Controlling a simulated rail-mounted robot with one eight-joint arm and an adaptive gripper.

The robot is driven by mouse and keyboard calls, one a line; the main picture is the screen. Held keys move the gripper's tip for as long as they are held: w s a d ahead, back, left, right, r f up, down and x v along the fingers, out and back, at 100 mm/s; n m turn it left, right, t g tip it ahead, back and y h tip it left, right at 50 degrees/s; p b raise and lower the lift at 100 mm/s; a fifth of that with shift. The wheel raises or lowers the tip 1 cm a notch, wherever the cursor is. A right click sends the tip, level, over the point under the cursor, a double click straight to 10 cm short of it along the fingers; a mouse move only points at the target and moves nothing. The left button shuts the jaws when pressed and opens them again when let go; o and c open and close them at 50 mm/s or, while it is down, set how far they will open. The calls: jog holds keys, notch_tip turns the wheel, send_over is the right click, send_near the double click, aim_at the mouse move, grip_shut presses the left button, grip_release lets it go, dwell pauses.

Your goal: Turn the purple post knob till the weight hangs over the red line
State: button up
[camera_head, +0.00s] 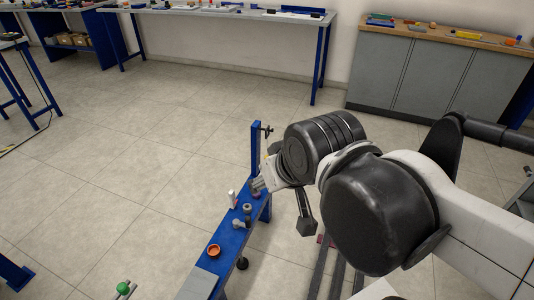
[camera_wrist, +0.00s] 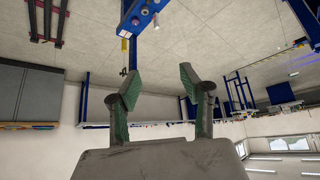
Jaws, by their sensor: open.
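My gripper (camera_head: 260,185) is above the far part of a narrow blue bench (camera_head: 226,243) in the head view, close to its upright blue post (camera_head: 255,145). In the wrist view, my gripper (camera_wrist: 158,82) has its two green-padded fingers spread wide with nothing between them. The blue post (camera_wrist: 133,52) shows beyond the left finger there, apart from it. A small dark clamp-like part (camera_head: 266,131) is at the post's upper end in the head view.
On the bench stand a white bottle (camera_head: 232,197), grey knob-like parts (camera_head: 247,209) and an orange bowl (camera_head: 213,250). A green ball (camera_head: 123,288) is at the lower left. Workbenches and a grey cabinet (camera_head: 430,75) line the back.

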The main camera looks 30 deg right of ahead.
jog(key=shift+o, duration=1.7)
jog(key=shift+w, duration=0.2)
jog(key=w+d+f+n+g+b, duration=0.1)
jog(key=w+d+f+n+b, duration=0.15)
jog(key=w, duration=0.65)
jog(key=w+d+f+n+g+b, duration=0.2)
jog(key=w+f+n+b, duration=0.15)
jog(key=w, duration=0.55)
jog(key=w+d+f+n+g+b, duration=0.15)
jog(key=w+f, duration=0.25)
jog(key=w, duration=0.6)
jog(key=w+d+f+n+b, duration=0.35)
jog(key=w+f, duration=0.65)
jog(key=f, duration=0.4)
jog(key=w+d+f+n+g+b, duration=0.1)
jog(key=w+f+b, duration=0.1)
jog(key=f, duration=0.9)
jog(key=w+d+f+n+b, duration=0.1)
jog(key=d+f+b, duration=0.1)
jog(key=f, duration=0.9)
jog(key=w+d+f+n+g+b, duration=0.1)
jog(key=w+d+f+b, duration=0.1)
jog(key=f, duration=1)
jog(key=shift+w+d+g+b, duration=0.25)
jog(key=shift+w+g+b, duration=0.1)
jog(key=shift+b, duration=0.2)
jog(key=shift+r, duration=0.1)
